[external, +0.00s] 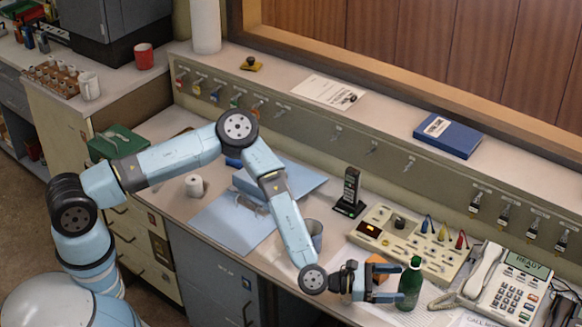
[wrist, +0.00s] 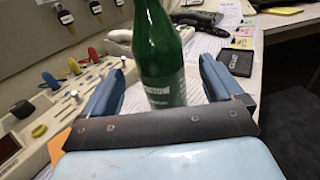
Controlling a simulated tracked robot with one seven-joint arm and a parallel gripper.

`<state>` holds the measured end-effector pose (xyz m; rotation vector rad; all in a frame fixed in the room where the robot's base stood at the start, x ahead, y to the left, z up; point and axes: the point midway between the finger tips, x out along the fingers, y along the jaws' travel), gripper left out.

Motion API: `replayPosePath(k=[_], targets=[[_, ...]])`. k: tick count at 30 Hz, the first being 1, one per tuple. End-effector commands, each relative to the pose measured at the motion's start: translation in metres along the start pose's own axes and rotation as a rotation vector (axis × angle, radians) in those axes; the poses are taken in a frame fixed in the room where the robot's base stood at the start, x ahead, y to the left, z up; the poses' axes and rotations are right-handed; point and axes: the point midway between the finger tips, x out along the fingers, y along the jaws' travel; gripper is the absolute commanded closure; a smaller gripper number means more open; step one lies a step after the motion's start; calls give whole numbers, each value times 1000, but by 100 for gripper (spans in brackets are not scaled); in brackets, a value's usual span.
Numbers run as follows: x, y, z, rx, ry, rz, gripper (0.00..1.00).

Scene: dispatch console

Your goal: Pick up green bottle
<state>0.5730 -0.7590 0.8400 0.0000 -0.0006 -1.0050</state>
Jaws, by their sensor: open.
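The green bottle (external: 410,284) stands upright on the desk near its front edge, at the lower right of the external view. In the wrist view the bottle (wrist: 160,55) stands just ahead of my jaws, with its top cut off by the frame and its foot hidden behind the gripper's bar. My gripper (external: 385,284) is open, level with the bottle's lower body and reaching toward it from the left. In the wrist view its blue fingers (wrist: 158,80) are spread to the left and right of the bottle, with gaps on both sides.
The switch panel (external: 400,238) lies behind the bottle. A phone (external: 505,283) stands to its right and papers (external: 440,316) lie beneath and around it. An orange block (external: 378,268) and a grey cup (external: 313,233) are close to my gripper. A cordless handset (external: 350,190) stands farther back.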

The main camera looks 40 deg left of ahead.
Motion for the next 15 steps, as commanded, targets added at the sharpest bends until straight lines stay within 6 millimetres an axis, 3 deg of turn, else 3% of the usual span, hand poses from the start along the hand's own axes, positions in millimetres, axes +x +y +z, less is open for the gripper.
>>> replayPosePath(k=[8,15], targets=[[17,0,0,0,0,0,7],[49,1,-3,0,-1,1,7]])
